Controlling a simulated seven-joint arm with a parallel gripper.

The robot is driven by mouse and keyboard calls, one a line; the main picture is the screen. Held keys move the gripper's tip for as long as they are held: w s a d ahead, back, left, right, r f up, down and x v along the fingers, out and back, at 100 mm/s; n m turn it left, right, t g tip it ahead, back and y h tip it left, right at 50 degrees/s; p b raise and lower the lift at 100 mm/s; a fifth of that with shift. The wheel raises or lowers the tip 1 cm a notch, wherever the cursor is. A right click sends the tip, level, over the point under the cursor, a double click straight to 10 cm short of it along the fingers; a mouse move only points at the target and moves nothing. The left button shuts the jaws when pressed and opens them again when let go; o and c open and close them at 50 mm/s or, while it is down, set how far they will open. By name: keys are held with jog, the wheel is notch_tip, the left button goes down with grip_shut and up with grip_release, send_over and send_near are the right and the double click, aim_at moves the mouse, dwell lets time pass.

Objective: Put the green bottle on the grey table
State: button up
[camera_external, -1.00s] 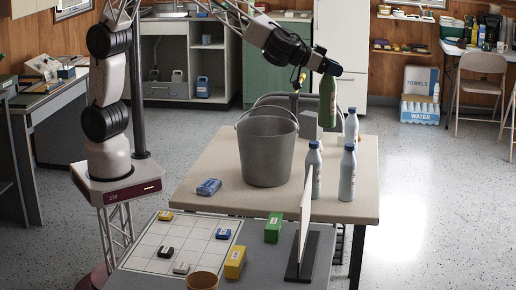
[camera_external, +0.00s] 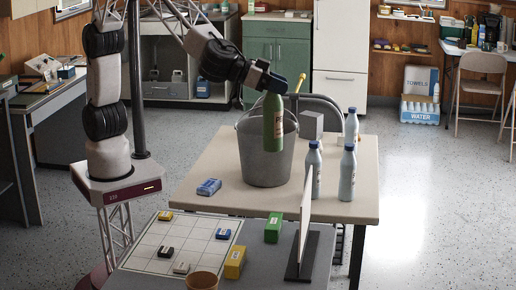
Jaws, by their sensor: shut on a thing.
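The green bottle (camera_external: 273,125) hangs upright from my gripper (camera_external: 276,88), which is shut on its top. In the picture the bottle overlaps the front of the grey bucket (camera_external: 254,168), above the beige table; its exact depth relative to the bucket is hard to tell. The grey table (camera_external: 268,268) is at the bottom of the picture, nearer the camera than the beige table (camera_external: 222,165).
On the grey table are a white grid board (camera_external: 165,246) with small blocks, a green box (camera_external: 273,228), a yellow box (camera_external: 235,262), a brown pot (camera_external: 202,281) and an upright white panel (camera_external: 305,215). White bottles (camera_external: 348,172) and a blue packet (camera_external: 209,187) are on the beige table.

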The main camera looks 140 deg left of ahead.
jog(key=s+d+m+t+h, duration=0.1)
jog(key=s+d, duration=0.3)
jog(key=d, duration=1.1)
jog(key=s+d, duration=0.3)
jog(key=d, duration=1.3)
jog(key=s+d+m+t+h, duration=0.1)
jog(key=s+d, duration=0.3)
jog(key=d, duration=1.1)
notch_tip(320, 180, down, 23)
jog(key=shift+f, duration=0.15)
jog(key=shift+w, duration=0.15)
jog(key=w+d, duration=0.2)
jog(key=w, duration=0.5)
jog(key=w+d+f, duration=0.1)
jog(key=w+d, duration=0.1)
jog(key=w, duration=0.6)
jog(key=shift+d+f, duration=0.25)
